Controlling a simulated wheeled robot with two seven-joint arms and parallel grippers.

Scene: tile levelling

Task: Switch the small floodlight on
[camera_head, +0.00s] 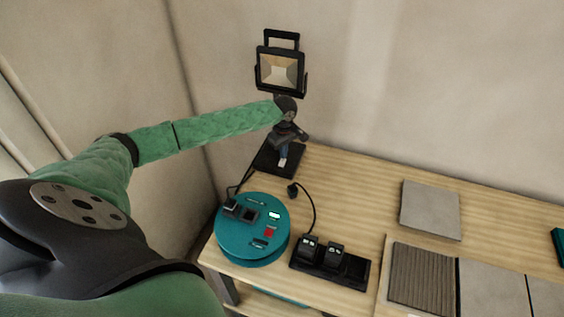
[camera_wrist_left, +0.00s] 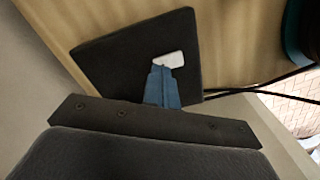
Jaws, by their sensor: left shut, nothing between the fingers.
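The small floodlight (camera_head: 280,70) stands at the back left corner of the table, with a black frame and a pale, square lamp face. Its black base plate (camera_head: 268,160) rests on the wood and also shows in the left wrist view (camera_wrist_left: 92,62). My left gripper (camera_head: 283,160) is shut and empty, pointing down over the base plate, in front of the floodlight's stand. In the left wrist view its blue fingertips (camera_wrist_left: 163,88) overlap a small white part (camera_wrist_left: 169,60) on the base. I cannot tell whether they touch it. My right gripper is out of view.
A teal cable reel (camera_head: 240,250) with sockets and a red switch stands in front of the floodlight. A black charger (camera_head: 350,280) with two battery-like blocks lies to its right. A grey tile (camera_head: 430,209) and a tile panel (camera_head: 420,278) occupy the table's right. Walls stand close behind.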

